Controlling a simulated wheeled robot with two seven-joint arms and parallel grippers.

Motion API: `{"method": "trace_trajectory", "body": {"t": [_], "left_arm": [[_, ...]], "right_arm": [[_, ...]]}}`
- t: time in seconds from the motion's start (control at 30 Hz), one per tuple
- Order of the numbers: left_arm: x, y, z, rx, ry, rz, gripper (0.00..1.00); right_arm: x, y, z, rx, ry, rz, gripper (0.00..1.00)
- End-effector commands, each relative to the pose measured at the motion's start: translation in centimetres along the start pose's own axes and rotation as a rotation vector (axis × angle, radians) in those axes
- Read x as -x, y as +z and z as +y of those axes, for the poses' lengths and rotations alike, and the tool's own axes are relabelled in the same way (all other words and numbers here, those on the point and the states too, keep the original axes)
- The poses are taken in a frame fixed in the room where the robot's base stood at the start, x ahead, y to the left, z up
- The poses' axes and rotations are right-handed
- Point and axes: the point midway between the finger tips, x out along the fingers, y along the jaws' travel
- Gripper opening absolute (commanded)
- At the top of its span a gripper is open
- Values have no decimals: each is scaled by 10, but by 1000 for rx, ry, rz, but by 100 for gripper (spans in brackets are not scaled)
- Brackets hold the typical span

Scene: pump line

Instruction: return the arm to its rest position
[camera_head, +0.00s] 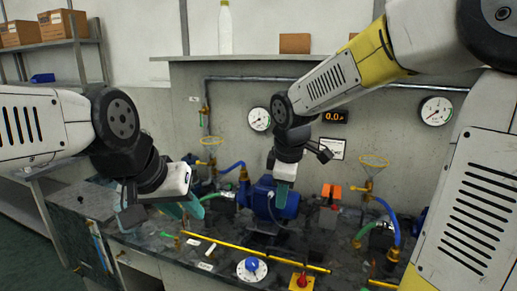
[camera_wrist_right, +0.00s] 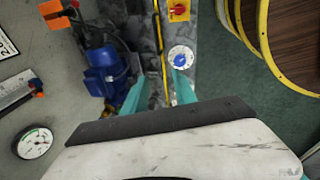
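My left gripper (camera_head: 183,209) comes in from the left over the left part of the bench. Its teal fingers look a little apart, and I see nothing between them. My right gripper (camera_head: 282,196) hangs down in front of the blue pump motor (camera_head: 270,199), its arm reaching in from the upper right. In the right wrist view its teal fingers (camera_wrist_right: 161,93) are apart and empty. The blue motor (camera_wrist_right: 105,72) lies to the left of the fingers there, and the blue-and-white round knob (camera_wrist_right: 181,57) shows just beyond the right finger.
The dark bench (camera_head: 225,250) carries a yellow rod (camera_head: 250,250), a blue-and-white knob (camera_head: 251,268), a red switch on a yellow base (camera_head: 301,282) and hoses with valves. A wall shelf (camera_head: 240,58) holds a white bottle (camera_head: 225,30). Gauges (camera_head: 259,119) hang behind.

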Motion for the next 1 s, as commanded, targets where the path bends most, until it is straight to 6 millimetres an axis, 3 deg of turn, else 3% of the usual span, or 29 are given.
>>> {"method": "trace_trajectory", "body": {"t": [0.03,0.2,0.4,0.5,0.7,1.0], "left_arm": [[0,0,0,0,0,0,31],[0,0,0,0,0,0,31],[0,0,0,0,0,0,31],[0,0,0,0,0,0,31],[0,0,0,0,0,0,31],[0,0,0,0,0,0,31]], "right_arm": [[18,17,-7,-130,27,10,33],[58,61,-39,-587,69,84,33],[86,94,-79,-1044,65,214,33],[91,101,-93,-1188,49,264,33],[94,106,-103,-1301,30,305,33],[94,106,-103,-1301,30,305,33]]}}
